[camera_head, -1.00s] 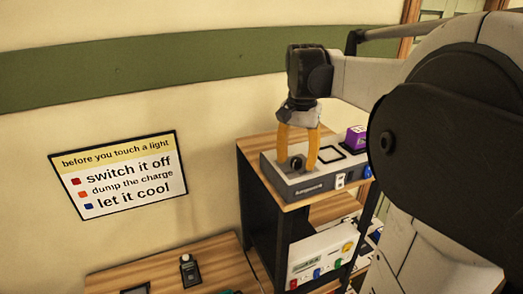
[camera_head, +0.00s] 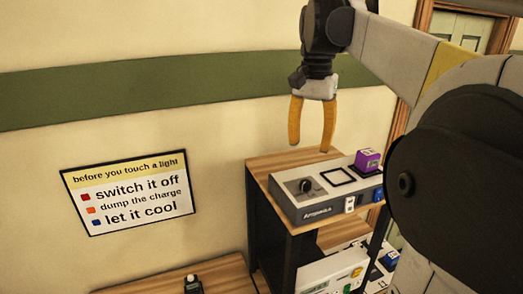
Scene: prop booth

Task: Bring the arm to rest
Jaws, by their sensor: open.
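My gripper (camera_head: 312,148) has two yellow-orange fingers, which are apart with nothing between them. It points down and hangs above the grey box (camera_head: 314,212) on top of the wooden-topped rack (camera_head: 262,163). The box has a black knob (camera_head: 306,185) on its upper face, a black square outline (camera_head: 339,177) beside it and sockets on its front. The fingertips are clear of the knob. My arm reaches in from the right side of the picture and covers part of the right of the scene.
A purple block (camera_head: 367,160) stands at the right end of the grey box. A white unit (camera_head: 330,275) sits on a lower shelf. A lower wooden table (camera_head: 170,281) carries a small black device (camera_head: 193,285). A sign (camera_head: 128,192) hangs on the wall. The space left of my gripper is clear.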

